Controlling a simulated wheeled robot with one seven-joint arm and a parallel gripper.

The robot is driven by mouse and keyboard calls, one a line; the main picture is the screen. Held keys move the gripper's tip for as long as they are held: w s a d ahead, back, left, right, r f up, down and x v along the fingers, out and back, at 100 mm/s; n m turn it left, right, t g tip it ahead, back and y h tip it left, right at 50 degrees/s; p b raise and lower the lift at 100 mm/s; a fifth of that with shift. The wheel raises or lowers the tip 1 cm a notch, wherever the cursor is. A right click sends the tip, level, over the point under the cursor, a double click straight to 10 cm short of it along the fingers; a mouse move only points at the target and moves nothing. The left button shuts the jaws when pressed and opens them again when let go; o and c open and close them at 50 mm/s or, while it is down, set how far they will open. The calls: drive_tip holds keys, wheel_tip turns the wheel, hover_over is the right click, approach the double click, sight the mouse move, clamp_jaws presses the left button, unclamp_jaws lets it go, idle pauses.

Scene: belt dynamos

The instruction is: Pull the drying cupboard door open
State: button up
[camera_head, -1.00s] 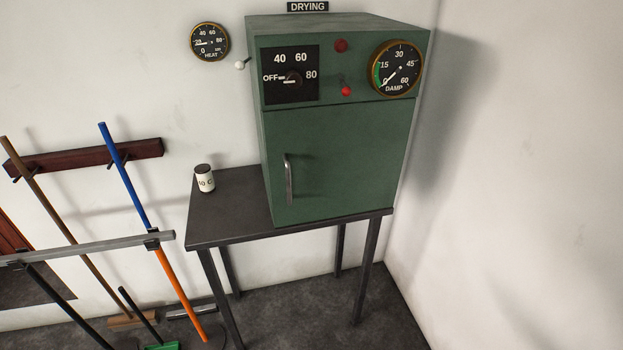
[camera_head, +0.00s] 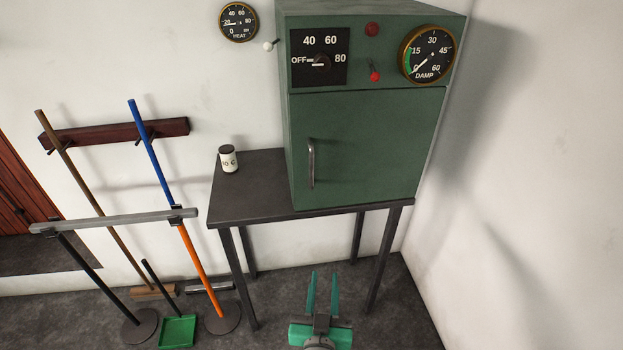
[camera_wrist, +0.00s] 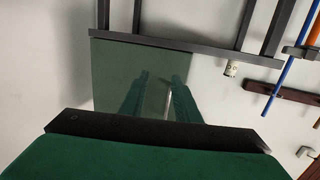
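The green drying cupboard (camera_head: 459,75) stands on a dark table. Its door (camera_head: 375,145) is shut. A vertical metal bar handle (camera_head: 311,163) sits near the door's left edge. My gripper (camera_head: 323,275) is at the bottom of the head view, low in front of the table, well apart from the handle. Its two green fingers are apart with nothing between them. The wrist view shows the scene upside down, with the fingers (camera_wrist: 160,78) in front of the door (camera_wrist: 112,75); the handle is partly hidden by a finger there.
A labelled can (camera_head: 228,158) stands on the table (camera_head: 245,195) left of the cupboard. A rack with brooms (camera_head: 115,222) and a green dustpan (camera_head: 177,331) are further left. A white wall (camera_head: 540,180) closes off the right side. Floor shows under the table.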

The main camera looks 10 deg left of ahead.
drive_tip(key=w+a+r, duration=0.3)
drive_tip(key=w+r, duration=0.4)
drive_tip(key=y, duration=0.1)
approach(311, 171)
drive_tip(key=shift+n+t, duration=0.3)
drive_tip(key=shift+t, duration=0.1)
drive_tip(key=w, duration=0.3)
drive_tip(key=w+a, duration=0.1)
drive_tip(key=w, duration=0.3)
drive_tip(key=w+a, duration=0.1)
drive_tip(key=w, duration=0.2)
drive_tip(key=shift+w+f, duration=0.2)
drive_tip(key=shift+w, duration=0.05)
clamp_jaws()
